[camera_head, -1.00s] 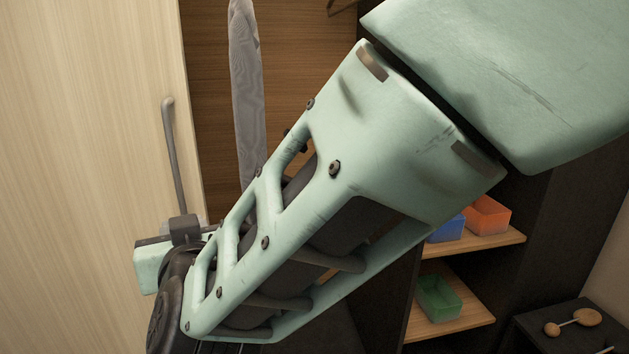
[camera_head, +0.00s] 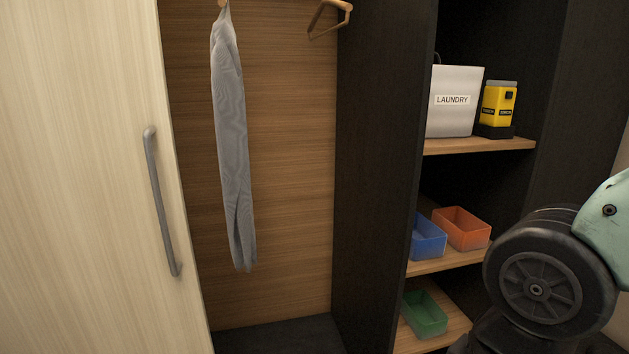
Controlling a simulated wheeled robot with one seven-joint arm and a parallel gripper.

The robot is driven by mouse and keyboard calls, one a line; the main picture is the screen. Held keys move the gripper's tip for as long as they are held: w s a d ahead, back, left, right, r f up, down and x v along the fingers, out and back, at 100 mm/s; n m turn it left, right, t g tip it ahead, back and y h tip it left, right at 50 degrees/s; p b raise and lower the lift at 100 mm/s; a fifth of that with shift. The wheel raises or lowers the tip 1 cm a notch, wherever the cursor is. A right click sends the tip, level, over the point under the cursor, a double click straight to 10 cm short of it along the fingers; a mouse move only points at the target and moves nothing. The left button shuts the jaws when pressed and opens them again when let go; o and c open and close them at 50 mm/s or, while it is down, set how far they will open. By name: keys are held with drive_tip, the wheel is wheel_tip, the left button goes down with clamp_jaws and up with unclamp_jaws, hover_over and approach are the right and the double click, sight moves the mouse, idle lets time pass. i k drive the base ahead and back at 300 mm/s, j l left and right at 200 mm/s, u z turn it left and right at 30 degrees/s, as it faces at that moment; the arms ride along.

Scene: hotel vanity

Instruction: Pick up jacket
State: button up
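A grey jacket (camera_head: 232,140) hangs edge-on in the open wardrobe, in front of the wood back panel. Its top reaches a small wooden hanger end at the picture's upper edge. Nothing covers the jacket now. My gripper is out of the picture; only a part of my arm shows at the lower right, well apart from the jacket.
A pale door (camera_head: 80,180) with a grey handle (camera_head: 162,203) stands at left. An empty wooden hanger (camera_head: 329,18) hangs right of the jacket. A dark divider (camera_head: 378,170) separates shelves with a laundry bag (camera_head: 453,100), yellow item (camera_head: 498,104), and blue (camera_head: 429,238), orange (camera_head: 462,229) and green (camera_head: 425,314) bins.

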sight(227, 77)
drive_tip(key=u, duration=1.65)
drive_tip(key=i+j+z, duration=0.1)
drive_tip(key=i+z, duration=0.25)
drive_tip(key=i+j+z, duration=0.15)
drive_tip(key=z, duration=0.25)
drive_tip(key=i+j+z, duration=0.35)
drive_tip(key=k+l, duration=0.05)
drive_tip(key=l, duration=0.05)
